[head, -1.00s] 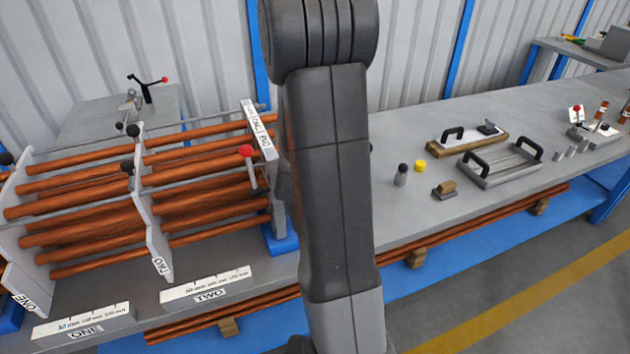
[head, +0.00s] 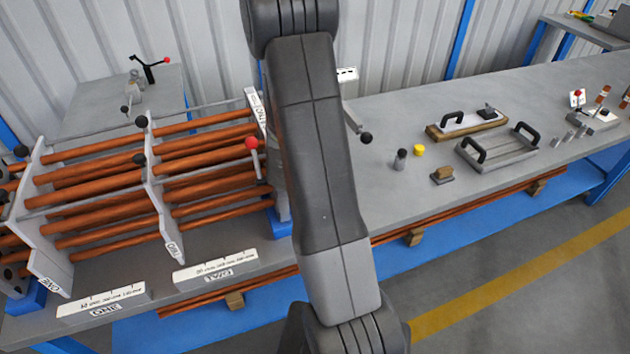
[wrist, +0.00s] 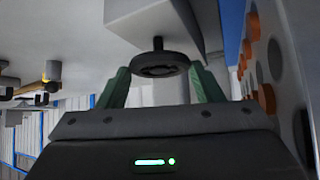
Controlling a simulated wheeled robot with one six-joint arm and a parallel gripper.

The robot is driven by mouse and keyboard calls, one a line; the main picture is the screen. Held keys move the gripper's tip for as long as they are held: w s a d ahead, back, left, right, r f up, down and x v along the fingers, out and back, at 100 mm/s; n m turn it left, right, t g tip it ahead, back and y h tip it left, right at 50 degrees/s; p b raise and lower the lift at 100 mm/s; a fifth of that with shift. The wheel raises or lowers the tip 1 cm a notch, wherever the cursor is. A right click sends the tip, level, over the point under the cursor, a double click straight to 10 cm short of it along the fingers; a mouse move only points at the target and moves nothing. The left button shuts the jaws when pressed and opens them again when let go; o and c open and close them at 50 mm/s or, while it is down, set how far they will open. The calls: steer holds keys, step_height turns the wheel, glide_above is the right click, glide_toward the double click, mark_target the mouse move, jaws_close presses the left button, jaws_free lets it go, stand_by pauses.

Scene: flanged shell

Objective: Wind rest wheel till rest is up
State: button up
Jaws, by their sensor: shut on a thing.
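In the wrist view, a dark round wheel (wrist: 160,65) sits on a short stem below a pale grey block (wrist: 150,20). My gripper (wrist: 158,72) has its two green fingers on either side of the wheel's rim, shut on it. I cannot tell how far the wheel is turned, or whether the grey block is the rest itself. In the head view my arm hides the gripper, the wheel and whatever it sits under.
A rack of copper-coloured tubes (head: 100,177) between white plates stands at left, with a red-knobbed lever (head: 252,145). A black-knobbed lever (head: 365,137) shows right of my arm. Handled plates (head: 497,152) and small parts lie on the grey bench, with bare bench between them.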

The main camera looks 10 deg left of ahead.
steer(key=shift+r, duration=0.1)
steer(key=o, duration=1)
steer(key=shift+c, duration=0.2)
steer(key=shift+s, duration=0.1)
steer(key=p+v, duration=0.4)
steer(key=v, duration=0.9)
steer(key=shift+s+r, duration=0.25)
